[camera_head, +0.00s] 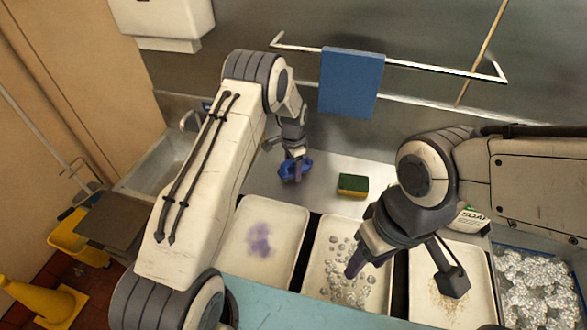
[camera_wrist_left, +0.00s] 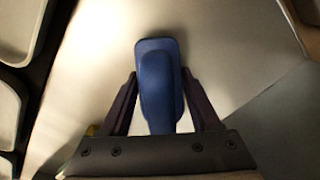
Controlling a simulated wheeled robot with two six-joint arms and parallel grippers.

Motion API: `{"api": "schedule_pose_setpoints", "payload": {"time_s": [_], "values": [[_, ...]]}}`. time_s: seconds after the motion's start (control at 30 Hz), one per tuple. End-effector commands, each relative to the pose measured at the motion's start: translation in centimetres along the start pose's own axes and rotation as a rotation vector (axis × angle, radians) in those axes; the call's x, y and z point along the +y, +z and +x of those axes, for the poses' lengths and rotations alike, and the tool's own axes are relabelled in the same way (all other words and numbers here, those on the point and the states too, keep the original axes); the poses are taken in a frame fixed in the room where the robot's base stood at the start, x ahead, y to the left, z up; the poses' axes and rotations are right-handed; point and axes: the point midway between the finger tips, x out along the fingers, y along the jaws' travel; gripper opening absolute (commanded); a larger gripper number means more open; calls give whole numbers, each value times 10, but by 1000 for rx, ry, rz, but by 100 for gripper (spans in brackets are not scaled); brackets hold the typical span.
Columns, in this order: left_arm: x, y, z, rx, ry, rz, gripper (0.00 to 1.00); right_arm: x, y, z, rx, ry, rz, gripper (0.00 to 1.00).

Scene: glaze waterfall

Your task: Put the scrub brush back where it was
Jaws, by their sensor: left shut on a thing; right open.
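The blue scrub brush (camera_head: 287,172) is at the steel counter between the sink and the sponge. My left gripper (camera_head: 296,168) is shut on it from above. In the left wrist view the blue brush (camera_wrist_left: 157,75) sits between the two dark fingers, its long body pointing away from the palm. Its bristles are hidden, and I cannot tell whether it touches the counter. My right gripper (camera_head: 356,264) is open and points down over the middle tray of grey pebbly bits.
A green and yellow sponge (camera_head: 353,185) lies right of the brush. A sink (camera_head: 160,165) is at the left. Trays stand in front: purple-stained (camera_head: 280,215), pebbly (camera_head: 322,228) and brown-stained (camera_head: 478,262). A soap box (camera_head: 471,218) and foamy basin (camera_head: 540,285) are right. A blue towel (camera_head: 350,83) hangs behind.

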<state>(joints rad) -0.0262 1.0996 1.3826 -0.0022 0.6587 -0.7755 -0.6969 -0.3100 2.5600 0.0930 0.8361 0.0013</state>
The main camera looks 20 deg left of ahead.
Motion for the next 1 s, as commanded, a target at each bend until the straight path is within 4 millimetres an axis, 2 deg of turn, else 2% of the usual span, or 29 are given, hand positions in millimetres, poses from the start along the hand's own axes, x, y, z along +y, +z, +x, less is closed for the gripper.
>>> {"api": "schedule_pose_setpoints", "payload": {"time_s": [0.07,0.1,0.17,0.57,0.63,0.77,1.0], "values": [[0,0,4,0,0,0,0,0,0,4,0,0,0,50],[0,0,3,0,0,0,70,0,0,3,0,0,1,50],[0,0,2,0,0,0,93,0,0,2,0,0,0,50],[0,0,-4,0,0,0,93,0,0,-3,0,0,0,50],[-1,-1,-8,2,-2,0,93,0,0,5,0,0,0,50],[-1,-1,-30,4,-4,0,93,1,1,16,0,0,2,50],[-1,-1,-83,4,-4,0,93,2,2,35,0,0,1,50]]}}
